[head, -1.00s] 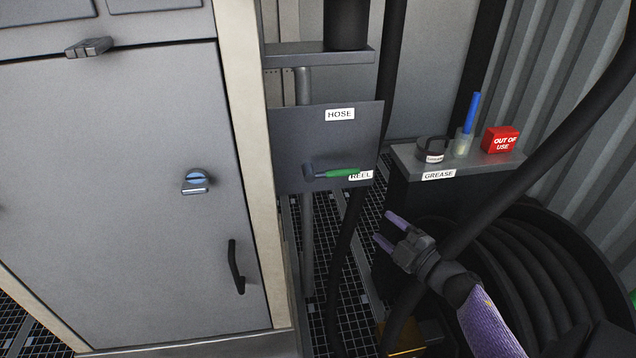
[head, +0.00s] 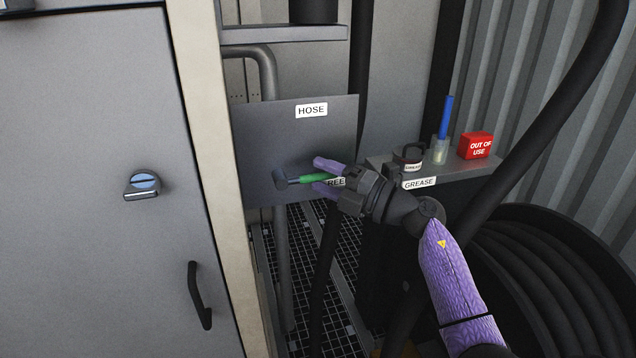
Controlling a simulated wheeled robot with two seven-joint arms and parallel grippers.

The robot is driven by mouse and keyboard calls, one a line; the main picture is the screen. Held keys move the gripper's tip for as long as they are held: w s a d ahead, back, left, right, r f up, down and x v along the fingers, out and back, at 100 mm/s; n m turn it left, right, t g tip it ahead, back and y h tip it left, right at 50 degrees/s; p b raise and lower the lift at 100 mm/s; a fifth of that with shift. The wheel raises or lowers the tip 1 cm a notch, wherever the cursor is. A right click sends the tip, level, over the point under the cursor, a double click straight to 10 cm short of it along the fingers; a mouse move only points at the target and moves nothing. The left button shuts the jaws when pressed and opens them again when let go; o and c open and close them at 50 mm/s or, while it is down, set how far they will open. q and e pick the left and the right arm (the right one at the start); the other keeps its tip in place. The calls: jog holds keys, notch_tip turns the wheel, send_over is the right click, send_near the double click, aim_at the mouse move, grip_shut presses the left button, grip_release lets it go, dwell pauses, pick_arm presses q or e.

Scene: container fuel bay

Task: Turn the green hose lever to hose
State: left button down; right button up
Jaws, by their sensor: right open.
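The green lever (head: 312,179) sits on a grey plate (head: 255,135) in the middle of the head view. It points right from its dark pivot (head: 280,179), toward the REEL label (head: 336,182), which is partly covered by my gripper. The HOSE label (head: 311,110) is higher up on the same plate. My right gripper (head: 322,177) is open, with one purple finger above the green lever and one below it. I cannot tell whether the fingers touch it. My left gripper is not in view.
A grey cabinet with a blue-faced latch (head: 143,185) and a black handle (head: 199,295) stands at the left. A shelf at the right holds a grease tin (head: 408,155), a blue stick (head: 446,117) and a red OUT OF USE box (head: 475,146). Thick black hoses run nearby.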

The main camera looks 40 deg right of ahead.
jog(key=shift+w+a+r, duration=0.1)
jog(key=shift+w+a, duration=0.05)
jog(key=shift+w, duration=0.35)
grip_shut()
dwell(1.1)
